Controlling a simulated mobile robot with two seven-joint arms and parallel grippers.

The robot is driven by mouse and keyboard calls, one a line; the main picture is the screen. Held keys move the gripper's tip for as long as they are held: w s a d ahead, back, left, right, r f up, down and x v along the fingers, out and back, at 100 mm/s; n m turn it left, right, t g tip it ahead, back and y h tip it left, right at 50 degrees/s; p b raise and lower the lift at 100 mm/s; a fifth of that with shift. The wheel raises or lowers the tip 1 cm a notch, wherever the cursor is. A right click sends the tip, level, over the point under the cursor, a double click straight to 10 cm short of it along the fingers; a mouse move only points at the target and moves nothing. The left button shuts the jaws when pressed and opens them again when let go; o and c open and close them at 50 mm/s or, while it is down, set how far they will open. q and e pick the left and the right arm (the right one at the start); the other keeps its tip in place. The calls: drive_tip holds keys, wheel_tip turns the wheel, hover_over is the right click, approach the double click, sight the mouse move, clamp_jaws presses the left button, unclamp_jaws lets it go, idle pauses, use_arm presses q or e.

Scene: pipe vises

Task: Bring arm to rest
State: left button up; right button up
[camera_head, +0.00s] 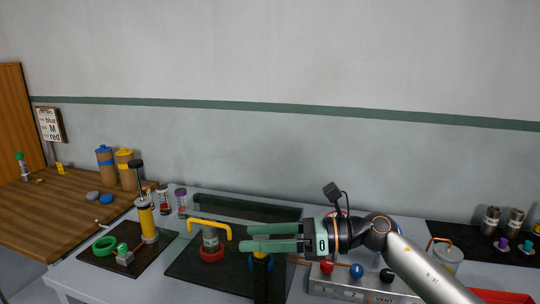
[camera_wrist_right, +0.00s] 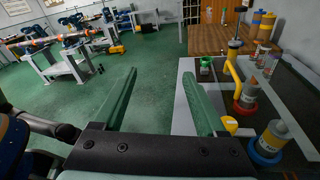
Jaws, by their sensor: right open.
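My right gripper (camera_head: 246,237) reaches in from the right above the workbench, with its two green fingers pointing left. It is open, and I see nothing between the fingers. In the right wrist view the open fingers (camera_wrist_right: 158,75) stand well apart, with green floor and the bench edge beyond them. A grey cylinder with a yellow handle and red base (camera_head: 211,253) stands just left of the fingertips. A blue-based piece (camera_head: 262,264) is partly hidden below the fingers; it also shows in the right wrist view (camera_wrist_right: 270,143). My left gripper is not in view.
A dark mat (camera_head: 85,257) at left holds a green ring (camera_head: 105,245) and a yellow cylinder (camera_head: 148,222). A control box (camera_head: 335,286) with coloured knobs sits below my right arm. A red tray (camera_head: 505,296) is at lower right. Jars (camera_head: 182,201) stand behind.

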drive_tip(key=d+f+n+t+h, duration=0.6)
drive_tip(key=d+n+t+h, duration=0.15)
drive_tip(key=n, duration=0.95)
drive_tip(key=d+f+n+t+h, duration=0.65)
drive_tip(key=d+n+t, duration=0.2)
drive_tip(key=n, duration=0.85)
drive_tip(key=s+d+f+m+g+h, duration=0.2)
drive_tip(key=s+d+f+m+g, duration=0.1)
drive_tip(key=s+f, duration=0.3)
drive_tip(key=s+d+f+m+g+h, duration=0.1)
drive_tip(key=s+d+f+m+g, duration=0.1)
drive_tip(key=s+f+m+g, duration=0.25)
drive_tip(key=s+d+f+m+g, duration=0.1)
drive_tip(key=s+f+g, duration=0.25)
drive_tip(key=s, duration=0.55)
drive_tip(key=s+d+f+m+g, duration=0.1)
drive_tip(key=s+f+m+g, duration=0.15)
drive_tip(key=s+f, duration=0.45)
drive_tip(key=w+a+f+t+y, duration=0.2)
drive_tip(key=a+f+t, duration=0.2)
drive_tip(key=f, duration=0.5)
drive_tip(key=shift+a+f+n+t+y+b, duration=0.15)
drive_tip(key=shift+f+n+t+y+b, duration=0.15)
drive_tip(key=shift+f+n+t+b, duration=0.25)
drive_tip(key=shift+w+r, duration=0.1)
drive_tip(key=shift+r, duration=0.1)
